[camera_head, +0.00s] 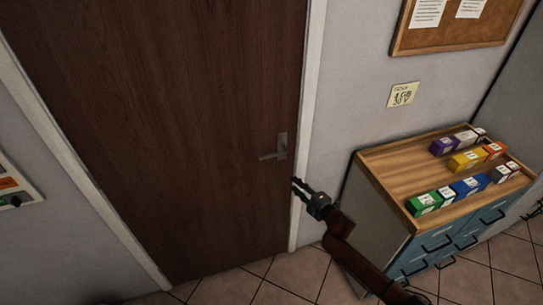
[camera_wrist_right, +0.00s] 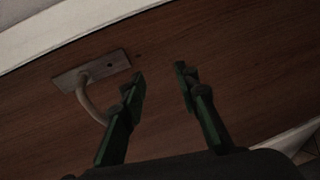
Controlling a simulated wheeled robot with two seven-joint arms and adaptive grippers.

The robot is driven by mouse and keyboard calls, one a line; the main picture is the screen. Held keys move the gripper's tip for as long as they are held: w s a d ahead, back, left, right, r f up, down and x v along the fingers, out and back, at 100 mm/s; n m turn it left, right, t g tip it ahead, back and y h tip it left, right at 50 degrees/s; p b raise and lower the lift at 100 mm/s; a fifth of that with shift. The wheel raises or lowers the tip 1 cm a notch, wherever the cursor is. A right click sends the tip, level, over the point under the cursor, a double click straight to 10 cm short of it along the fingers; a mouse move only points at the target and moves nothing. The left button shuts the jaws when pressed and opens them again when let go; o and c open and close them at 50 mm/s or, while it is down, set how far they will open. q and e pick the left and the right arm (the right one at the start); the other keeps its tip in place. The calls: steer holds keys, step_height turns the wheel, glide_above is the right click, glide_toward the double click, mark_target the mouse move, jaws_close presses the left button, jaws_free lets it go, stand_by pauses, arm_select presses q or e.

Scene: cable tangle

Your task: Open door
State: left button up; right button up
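A dark brown wooden door (camera_head: 170,120) stands in a white frame and looks closed. Its metal lever handle (camera_head: 273,155) is on the right side of the door, with the lever pointing left. My right gripper (camera_head: 297,187) is below and slightly right of the handle, in front of the door's right edge, and apart from the handle. In the right wrist view the gripper (camera_wrist_right: 160,75) is open and empty, with a gap between its two fingers. The handle (camera_wrist_right: 95,85) shows there to the left of the fingers. My left gripper is not in view.
A wood-topped cabinet (camera_head: 385,165) with blue drawers and several coloured boxes stands right of the door, close to my right arm. Tiled floor (camera_head: 290,275) is visible before the door.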

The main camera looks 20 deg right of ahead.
mark_target(271, 156)
steer(key=a+r+n+t+y, duration=0.1)
steer(key=a+r+n+y, duration=0.4)
steer(key=r, duration=0.8)
steer(key=shift+w+a+m+h, duration=0.1)
steer(key=shift+w+a+h, duration=0.4)
steer(key=shift+w, duration=0.75)
steer(key=shift+w+a+m+h, duration=0.1)
steer(key=shift+w+a+h, duration=0.15)
steer(key=shift+w+a, duration=0.8)
steer(key=shift+w+a+m+h, duration=0.1)
steer(key=shift+w+a+h, duration=0.3)
steer(key=shift+w, duration=1.05)
steer(key=shift+c, duration=0.4)
jaws_close()
steer(key=shift+r, duration=0.1)
